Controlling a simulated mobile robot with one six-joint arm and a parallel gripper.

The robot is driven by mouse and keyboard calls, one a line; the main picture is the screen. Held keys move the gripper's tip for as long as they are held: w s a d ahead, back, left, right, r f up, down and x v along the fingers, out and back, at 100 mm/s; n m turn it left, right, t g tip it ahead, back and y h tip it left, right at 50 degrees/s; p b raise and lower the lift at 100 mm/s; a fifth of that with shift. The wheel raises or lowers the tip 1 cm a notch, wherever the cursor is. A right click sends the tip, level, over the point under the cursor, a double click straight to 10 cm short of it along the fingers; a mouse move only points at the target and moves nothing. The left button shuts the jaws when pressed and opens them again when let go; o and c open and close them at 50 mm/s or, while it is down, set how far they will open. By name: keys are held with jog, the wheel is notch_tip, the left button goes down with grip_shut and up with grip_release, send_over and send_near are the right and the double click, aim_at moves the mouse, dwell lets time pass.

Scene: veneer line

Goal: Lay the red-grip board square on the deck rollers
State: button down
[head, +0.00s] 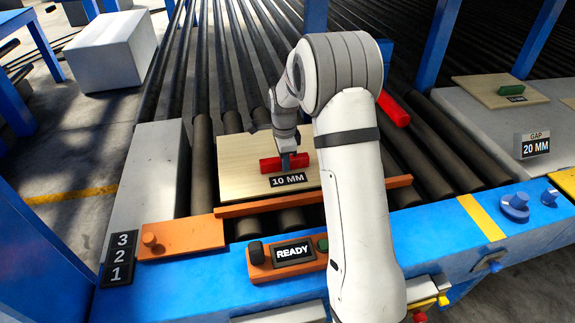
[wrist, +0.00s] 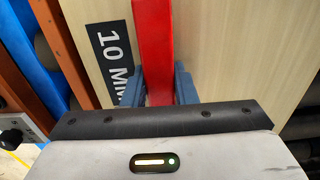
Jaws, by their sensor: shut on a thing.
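The red-grip board (head: 240,153) is a pale wood panel marked 10 MM, with a red grip bar (head: 270,165) on top. It lies over the dark deck rollers (head: 200,85), its near edge close to the orange front rail (head: 310,196). From the head view I cannot tell if it rests fully on them. My gripper (head: 287,165) is shut on the red grip from above. In the wrist view the gripper's two blue-grey fingers (wrist: 159,88) stand on either side of the red grip (wrist: 152,35), over the board (wrist: 215,40). My arm hides the board's right part.
An orange stop block (head: 180,238) stands left of the board, and a READY panel (head: 293,252) sits on the blue front beam. A green-grip board (head: 502,91) lies on the grey table at right, near a GAP 20 MM sign (head: 533,145). Another red bar (head: 393,108) shows behind my arm.

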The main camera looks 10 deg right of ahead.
jog(key=shift+f, duration=1.4)
jog(key=c, duration=1.2)
grip_release()
jog(key=shift+o, duration=0.2)
jog(key=shift+r, duration=0.1)
notch_tip(320, 180, up, 12)
jog(key=shift+f+b, duration=0.1)
jog(key=shift+b, duration=0.5)
jog(key=s+r+n, duration=0.5)
jog(key=s, duration=0.3)
jog(key=s+n+t, duration=0.2)
jog(key=s+n, duration=1.1)
jog(key=s, duration=1.1)
jog(key=shift+d+r+t, duration=0.2)
jog(key=shift+d+t, duration=0.05)
jog(key=shift+t, duration=0.15)
